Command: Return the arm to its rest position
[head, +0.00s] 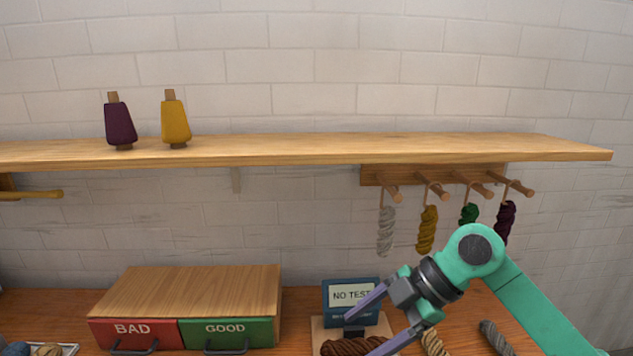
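My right arm, teal with a dark wrist, comes in from the lower right. Its gripper (358,335) points down and left, with its two purple fingers spread wide apart. The fingertips overlap the tester display and a dark brown skein (345,347) in the picture; I cannot tell the depth between them, and nothing is visibly clamped. The brown skein lies in front of the blue tester (334,311), whose screen starts "NO TEST"; a finger covers part of it. My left gripper is not in view.
A wooden box with red BAD (133,331) and green GOOD (226,328) drawers stands left. A shelf (300,149) with two yarn cones spans above. Skeins hang from a peg rack (375,177) behind my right arm. A tan skein (434,343) and a grey skein (495,337) lie on the table.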

